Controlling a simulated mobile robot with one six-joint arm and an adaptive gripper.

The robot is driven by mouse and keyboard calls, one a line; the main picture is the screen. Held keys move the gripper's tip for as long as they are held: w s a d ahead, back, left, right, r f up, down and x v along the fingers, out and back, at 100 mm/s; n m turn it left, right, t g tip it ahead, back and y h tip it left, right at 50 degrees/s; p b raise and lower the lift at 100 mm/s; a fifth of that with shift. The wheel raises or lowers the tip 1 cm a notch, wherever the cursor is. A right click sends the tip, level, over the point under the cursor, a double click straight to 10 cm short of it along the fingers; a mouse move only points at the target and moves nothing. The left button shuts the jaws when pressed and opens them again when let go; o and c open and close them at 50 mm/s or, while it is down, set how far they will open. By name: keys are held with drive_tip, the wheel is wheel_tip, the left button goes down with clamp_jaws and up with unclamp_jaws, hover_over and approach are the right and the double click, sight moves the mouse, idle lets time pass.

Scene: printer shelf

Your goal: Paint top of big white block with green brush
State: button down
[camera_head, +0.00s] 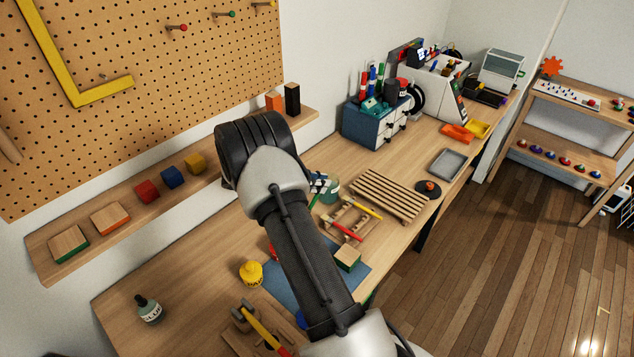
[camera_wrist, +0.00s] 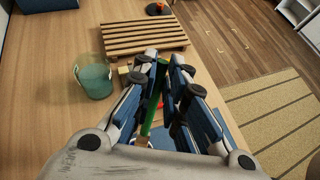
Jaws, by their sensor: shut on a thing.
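My gripper (camera_wrist: 164,72) is shut on a green brush (camera_wrist: 151,112), whose handle runs down between the fingers in the wrist view. In the head view my gripper (camera_head: 319,184) is partly hidden behind my arm, beside the teal cup (camera_head: 331,193). The cup (camera_wrist: 94,80) stands to the left of the fingers in the wrist view. A wooden-topped block with a green side (camera_head: 348,257) sits on the blue mat (camera_head: 357,284), right of my arm. I cannot make out a big white block; my arm and fingers hide part of the bench.
A wooden rack (camera_head: 345,222) holds red and yellow tools. A slatted pallet (camera_head: 381,196) lies behind it, with a grey tray (camera_head: 446,165) farther right.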

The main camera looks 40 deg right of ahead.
sight(320, 195)
drive_tip(key=f, duration=0.1)
drive_tip(key=f+b, duration=0.1)
drive_tip(key=f, duration=0.1)
drive_tip(key=shift+s+d+f+b, duration=0.15)
drive_tip(key=shift+d+b, duration=0.15)
drive_tip(key=shift+w+a+f+b, duration=0.15)
drive_tip(key=shift+a+f+b, duration=0.15)
drive_tip(key=shift+f+b, duration=0.3)
drive_tip(key=shift+w+a+f+b, duration=0.15)
drive_tip(key=shift+a+f+b, duration=0.2)
drive_tip(key=shift+f, duration=0.3)
drive_tip(key=shift+w+a+f+b, duration=0.15)
drive_tip(key=shift+a+f+b, duration=0.1)
drive_tip(key=shift+f+b, duration=0.35)
drive_tip(key=shift+s+d+r+p, duration=0.15)
drive_tip(key=shift+d+r+p, duration=0.15)
drive_tip(key=shift+r+p, duration=0.35)
drive_tip(key=shift+s+d+r+p, duration=0.2)
drive_tip(key=shift+d+r+p, duration=0.15)
drive_tip(key=shift+r, duration=0.5)
drive_tip(key=shift+s+d+r+p, duration=0.15)
drive_tip(key=shift+d+r+p, duration=0.25)
drive_tip(key=shift+r, duration=0.35)
drive_tip(key=shift+a, duration=0.1)
drive_tip(key=shift+r+p, duration=1.25)
drive_tip(key=shift+r, duration=0.8)
